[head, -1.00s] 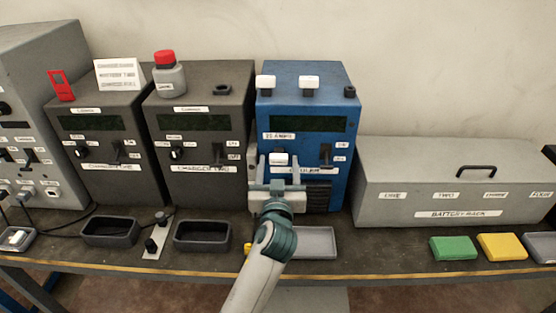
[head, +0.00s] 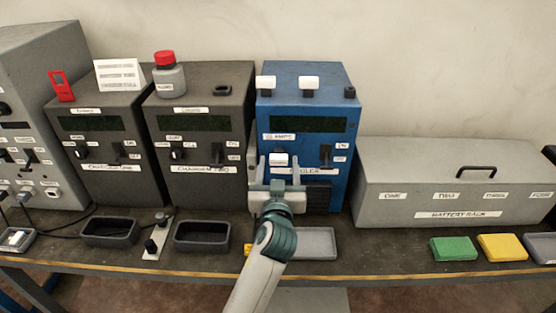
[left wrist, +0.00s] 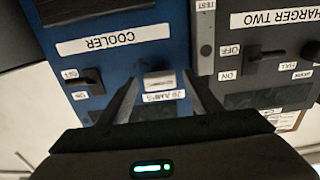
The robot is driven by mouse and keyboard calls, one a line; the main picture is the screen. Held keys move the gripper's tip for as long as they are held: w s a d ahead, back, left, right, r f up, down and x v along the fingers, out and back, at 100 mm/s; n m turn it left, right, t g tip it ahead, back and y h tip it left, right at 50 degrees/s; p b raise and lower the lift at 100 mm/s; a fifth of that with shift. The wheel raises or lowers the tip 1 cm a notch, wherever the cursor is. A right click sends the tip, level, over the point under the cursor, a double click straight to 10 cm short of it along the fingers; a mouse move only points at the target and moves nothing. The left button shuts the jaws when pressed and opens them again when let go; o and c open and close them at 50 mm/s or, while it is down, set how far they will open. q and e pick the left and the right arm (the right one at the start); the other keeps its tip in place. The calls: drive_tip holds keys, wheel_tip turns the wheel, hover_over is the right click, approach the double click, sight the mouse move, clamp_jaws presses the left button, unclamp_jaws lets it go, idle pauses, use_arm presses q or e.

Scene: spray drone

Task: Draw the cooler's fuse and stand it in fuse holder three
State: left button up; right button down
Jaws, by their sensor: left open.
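The cooler (head: 335,100) is the blue cabinet in the middle of the bench. Its white fuse (head: 278,159) sits in the front panel; the left wrist view shows it (left wrist: 160,82) beside a "20 AMPS" label. My left gripper (head: 279,174) is in front of the panel, open. In the left wrist view its fingers (left wrist: 163,92) are on either side of the fuse; I cannot tell whether they touch it. On the cooler's top, white fuses stand at the left (head: 266,82) and middle (head: 309,82). A black holder (head: 350,92) at the right looks empty. My right gripper is not in view.
A black switch (head: 326,154) sits right of the fuse on the panel. Charger two (head: 203,120) stands close on the left. The grey battery rack (head: 450,180) is to the right. A grey tray (head: 325,254) lies below the cooler.

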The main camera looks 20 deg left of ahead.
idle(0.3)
use_arm(q)
drive_tip(key=c, duration=1.4)
drive_tip(key=shift+s+d, duration=0.1)
drive_tip(key=shift+s, duration=0.1)
drive_tip(key=shift+v, duration=2.8)
drive_tip(key=shift+d, duration=0.1)
drive_tip(key=shift+s+f, duration=0.1)
drive_tip(key=shift+s, duration=0.05)
